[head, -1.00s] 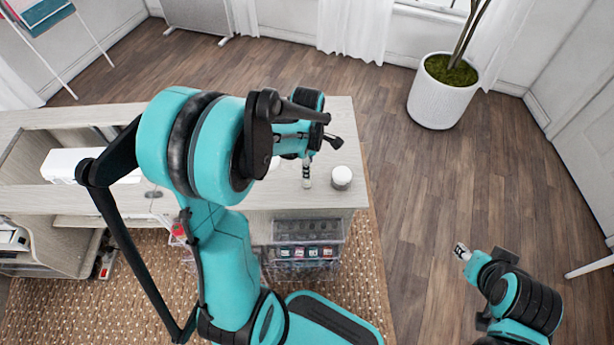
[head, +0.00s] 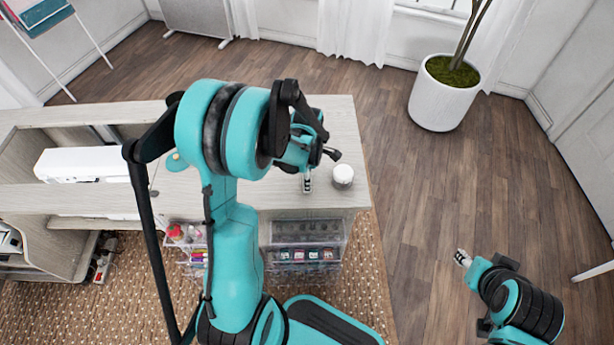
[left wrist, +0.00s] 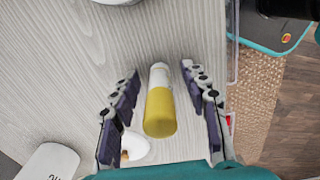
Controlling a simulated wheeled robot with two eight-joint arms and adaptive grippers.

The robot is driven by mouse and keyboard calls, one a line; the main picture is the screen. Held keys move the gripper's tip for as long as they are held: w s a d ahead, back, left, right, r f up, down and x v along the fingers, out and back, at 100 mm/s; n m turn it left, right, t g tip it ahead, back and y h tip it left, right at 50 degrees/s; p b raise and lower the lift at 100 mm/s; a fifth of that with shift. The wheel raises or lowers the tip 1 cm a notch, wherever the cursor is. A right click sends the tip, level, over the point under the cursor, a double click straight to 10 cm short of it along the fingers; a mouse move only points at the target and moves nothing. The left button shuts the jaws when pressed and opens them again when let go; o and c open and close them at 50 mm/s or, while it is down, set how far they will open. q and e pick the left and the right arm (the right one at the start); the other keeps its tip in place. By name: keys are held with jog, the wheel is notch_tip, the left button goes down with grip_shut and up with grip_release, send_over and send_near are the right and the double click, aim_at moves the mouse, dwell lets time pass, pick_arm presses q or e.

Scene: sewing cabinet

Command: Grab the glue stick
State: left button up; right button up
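The glue stick (left wrist: 160,105), a yellow cylinder with a white upper part, shows in the left wrist view on the pale wood top. My left gripper's fingers (left wrist: 159,75) are open, one on each side of it, with a visible gap on both sides. In the head view my left gripper (head: 307,182) is over the right part of the cabinet top, and the glue stick cannot be made out there. My right gripper (head: 463,257) is over the floor at the right, away from the cabinet; its opening is too small to judge.
A white jar (head: 343,176) stands close beside my left gripper on the cabinet top (head: 340,125). A white sewing machine (head: 80,164) is at the left. Clear organizers (head: 305,255) hang below the front edge. A potted plant (head: 440,100) stands on the floor.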

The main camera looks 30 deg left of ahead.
pick_arm(q)
grip_shut()
